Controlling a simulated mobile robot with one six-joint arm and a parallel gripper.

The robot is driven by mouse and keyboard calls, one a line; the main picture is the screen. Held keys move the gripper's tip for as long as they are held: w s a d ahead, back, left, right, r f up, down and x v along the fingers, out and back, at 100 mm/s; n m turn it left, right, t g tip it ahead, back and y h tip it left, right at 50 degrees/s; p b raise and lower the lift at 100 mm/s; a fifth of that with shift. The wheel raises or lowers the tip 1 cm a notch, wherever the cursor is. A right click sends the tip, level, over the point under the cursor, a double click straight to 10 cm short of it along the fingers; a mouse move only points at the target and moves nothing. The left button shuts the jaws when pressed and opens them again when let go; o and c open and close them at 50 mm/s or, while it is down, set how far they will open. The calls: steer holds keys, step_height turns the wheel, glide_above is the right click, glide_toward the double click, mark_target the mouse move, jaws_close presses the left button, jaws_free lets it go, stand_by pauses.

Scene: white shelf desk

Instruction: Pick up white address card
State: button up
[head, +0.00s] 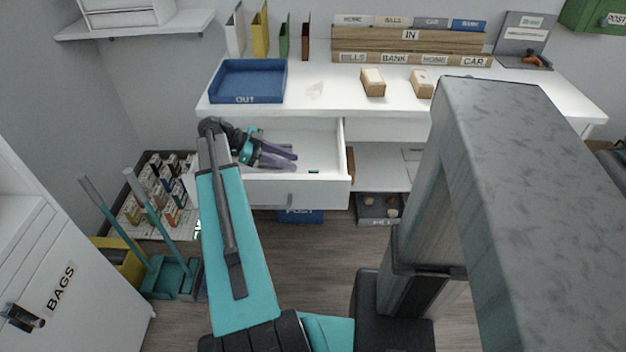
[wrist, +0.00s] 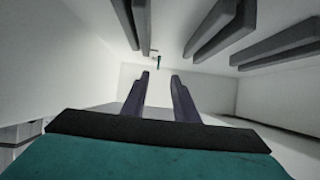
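I cannot clearly make out a white address card in either view. A faint pale patch (head: 315,90) lies on the desk top right of the blue OUT tray, too indistinct to identify. My gripper (head: 296,161) is inside the open white drawer (head: 318,191). Its two purple-grey fingers are apart with nothing visible between them, as the wrist view also shows (wrist: 160,76). A small teal item (head: 314,171) lies in the drawer just right of the fingertips. It appears beyond the fingertips in the wrist view (wrist: 157,61).
The blue OUT tray (head: 215,89) stands on the desk (head: 340,82) above the drawer. Two small wooden blocks (head: 373,86) (head: 421,87) and a wooden IN rack (head: 410,45) are farther right. Drawer walls surround my gripper closely. Dark grey bars (wrist: 215,27) show at the wrist view's upper right.

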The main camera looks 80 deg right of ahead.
mark_target(313, 171)
steer(key=shift+x, duration=1)
steer(key=shift+a+x, duration=0.15)
steer(key=shift+x, duration=1.15)
steer(key=shift+a+x, duration=0.1)
steer(key=shift+x, duration=1.2)
steer(key=shift+r, duration=0.1)
jaws_close()
